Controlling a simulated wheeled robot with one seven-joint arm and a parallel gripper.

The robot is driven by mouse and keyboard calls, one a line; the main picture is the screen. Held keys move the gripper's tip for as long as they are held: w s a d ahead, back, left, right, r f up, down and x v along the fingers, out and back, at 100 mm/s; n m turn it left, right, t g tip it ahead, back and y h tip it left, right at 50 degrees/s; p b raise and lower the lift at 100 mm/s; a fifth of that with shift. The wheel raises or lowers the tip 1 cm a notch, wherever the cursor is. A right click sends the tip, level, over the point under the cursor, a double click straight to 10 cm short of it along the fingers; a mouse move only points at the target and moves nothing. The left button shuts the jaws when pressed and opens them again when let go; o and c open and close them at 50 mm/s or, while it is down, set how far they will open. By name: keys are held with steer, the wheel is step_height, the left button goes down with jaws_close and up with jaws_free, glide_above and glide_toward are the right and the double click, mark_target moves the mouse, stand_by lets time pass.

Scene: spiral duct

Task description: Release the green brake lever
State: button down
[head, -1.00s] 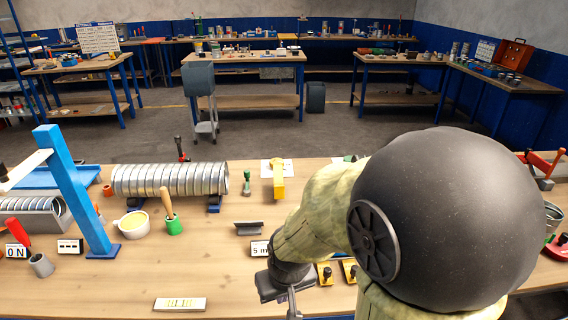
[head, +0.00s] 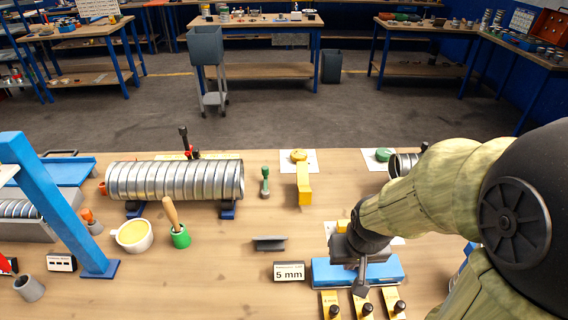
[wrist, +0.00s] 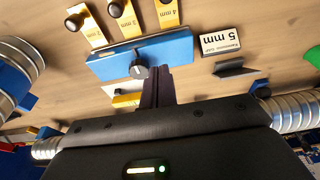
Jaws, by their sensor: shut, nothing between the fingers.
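No part is plainly recognisable as a brake lever. A small upright green-handled piece (head: 265,180) stands on the bench right of the spiral duct (head: 175,181). A green round cap (head: 384,154) lies on a white sheet at the back right. I cannot tell whether either is the brake lever. My gripper (head: 361,284) is shut and empty, in front of the blue block (head: 325,272) in the head view and well to the right of the green-handled piece. In the wrist view my gripper (wrist: 157,72) points toward the blue block (wrist: 112,60).
Yellow gauge pieces (head: 330,303) with black knobs lie at the front edge. A 5 mm sign (head: 289,271), a grey angle piece (head: 269,243), a green pot (head: 180,237) and a white bowl (head: 133,236) stand to the left. A blue post (head: 60,205) rises far left. The front-middle bench is clear.

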steer(key=w+a+t+y+b, duration=0.1)
steer(key=w+a, duration=0.2)
steer(key=w, duration=0.9)
steer(key=w+a+f+m+t+y, duration=0.1)
steer(key=w+a+y, duration=0.1)
steer(key=w, duration=1)
steer(key=w+a+t+y+b, duration=0.1)
steer(key=w+a, duration=0.2)
steer(key=w, duration=0.9)
steer(key=shift+w+a+f+m+b, duration=0.3)
steer(key=shift+w+a+f+b, duration=0.05)
steer(key=shift+w+a+f, duration=0.05)
steer(key=p, duration=0.3)
glide_toward(265, 181)
steer(key=w+d+f, duration=0.1)
steer(key=w+d, duration=0.1)
steer(key=d, duration=0.1)
steer(key=w+d+f, duration=0.1)
steer(key=shift+w+d+f, duration=0.15)
steer(key=shift+w+f, duration=0.1)
steer(key=shift+f, duration=0.05)
steer(key=shift+w+a+p, duration=0.25)
steer(key=shift+a+p, duration=0.15)
steer(key=shift+a, duration=0.5)
steer(key=shift+w+a+p, duration=0.3)
steer(key=shift+a+p, duration=0.1)
steer(key=shift+a, duration=0.55)
